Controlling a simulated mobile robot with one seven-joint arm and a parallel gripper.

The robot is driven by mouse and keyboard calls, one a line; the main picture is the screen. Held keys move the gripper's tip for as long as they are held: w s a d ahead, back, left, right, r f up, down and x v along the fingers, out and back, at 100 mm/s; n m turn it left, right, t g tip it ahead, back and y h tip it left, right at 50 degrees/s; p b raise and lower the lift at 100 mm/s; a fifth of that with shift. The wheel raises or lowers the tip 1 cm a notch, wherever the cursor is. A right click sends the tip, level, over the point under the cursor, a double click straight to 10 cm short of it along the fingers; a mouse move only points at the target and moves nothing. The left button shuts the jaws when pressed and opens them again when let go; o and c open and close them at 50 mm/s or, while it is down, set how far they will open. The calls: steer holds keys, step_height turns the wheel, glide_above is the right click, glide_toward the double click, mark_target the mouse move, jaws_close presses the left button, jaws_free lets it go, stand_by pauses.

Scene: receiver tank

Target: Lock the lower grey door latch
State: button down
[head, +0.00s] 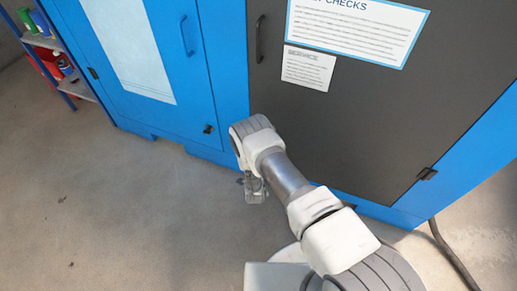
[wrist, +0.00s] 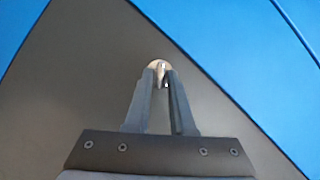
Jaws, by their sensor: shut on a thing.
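The dark grey door (head: 350,130) is closed in its blue cabinet, and it also shows in the wrist view (wrist: 60,90). A small round silver latch (wrist: 157,65) sits on the grey door's face near its corner. My gripper (wrist: 162,80) has its two fingers nearly together at the latch, shut on its narrow metal part. The exact turn of the latch is hard to tell because the fingertips cover part of it. In the head view my gripper (head: 254,192) hangs in front of the cabinet's bottom edge, and the latch is hidden behind my arm there.
A dark handle (head: 259,38) is higher on the grey door, with paper notices (head: 357,32) beside it. A blue door (head: 140,60) with a small black latch (head: 208,129) is on the left. A hinge (head: 427,173) and cable (head: 455,258) are at right. The left floor is clear.

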steer(key=shift+d+f+m+t+y, duration=0.15)
steer(key=shift+m+t, duration=0.5)
steer(key=shift+m, duration=0.85)
steer(key=shift+a+f+m+t+y, duration=0.2)
steer(key=shift+m+t, duration=0.45)
steer(key=shift+m, duration=0.85)
steer(key=shift+y, duration=0.25)
steer(key=c, duration=0.9)
jaws_free()
steer(key=shift+c, duration=0.2)
steer(key=shift+s, duration=0.15)
